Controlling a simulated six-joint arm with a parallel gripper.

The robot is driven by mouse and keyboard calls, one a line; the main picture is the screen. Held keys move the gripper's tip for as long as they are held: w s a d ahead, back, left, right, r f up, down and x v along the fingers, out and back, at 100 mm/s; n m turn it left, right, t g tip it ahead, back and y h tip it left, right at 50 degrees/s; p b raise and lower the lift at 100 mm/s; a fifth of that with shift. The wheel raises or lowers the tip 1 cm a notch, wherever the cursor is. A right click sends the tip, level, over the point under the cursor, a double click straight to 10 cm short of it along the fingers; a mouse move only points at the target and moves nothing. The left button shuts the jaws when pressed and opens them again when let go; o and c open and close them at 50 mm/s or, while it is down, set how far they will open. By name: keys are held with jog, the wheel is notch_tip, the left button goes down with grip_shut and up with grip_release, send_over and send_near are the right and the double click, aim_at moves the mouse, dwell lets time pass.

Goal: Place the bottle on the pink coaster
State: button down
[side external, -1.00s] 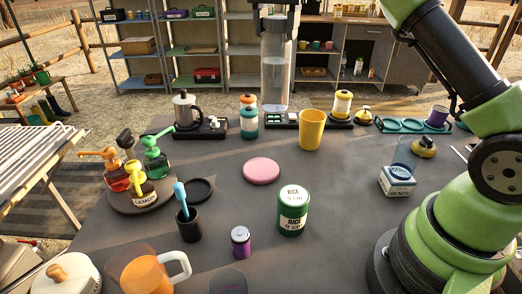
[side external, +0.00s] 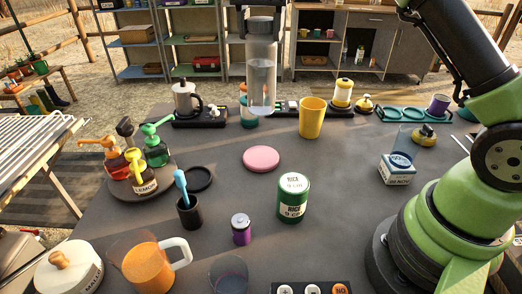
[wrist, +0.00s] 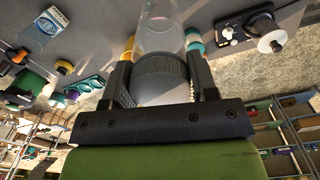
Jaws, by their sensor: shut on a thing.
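A clear bottle (side external: 262,85) with a dark grey cap and some liquid in it hangs upright in my gripper (side external: 262,22). My gripper is shut on the bottle's cap; in the wrist view the fingers (wrist: 163,85) clasp both sides of the grey cap (wrist: 162,68). The bottle's base is in the air, in front of a teal and orange container in the side view. The pink coaster (side external: 261,159) lies flat and bare on the dark table, lower in the picture than the bottle.
A yellow cup (side external: 312,118) stands right of the bottle. A green rice tin (side external: 293,198) stands just in front of the coaster. A round tray of pump bottles (side external: 140,184) is at the left. A moka pot (side external: 186,98) stands at the back left. Bare table surrounds the coaster.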

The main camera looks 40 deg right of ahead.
aim_at(261, 92)
notch_tip(261, 92, down, 13)
jog(key=shift+r, duration=0.2)
dwell(0.5)
jog(key=shift+f, duration=0.15)
jog(key=shift+c, duration=2)
grip_release()
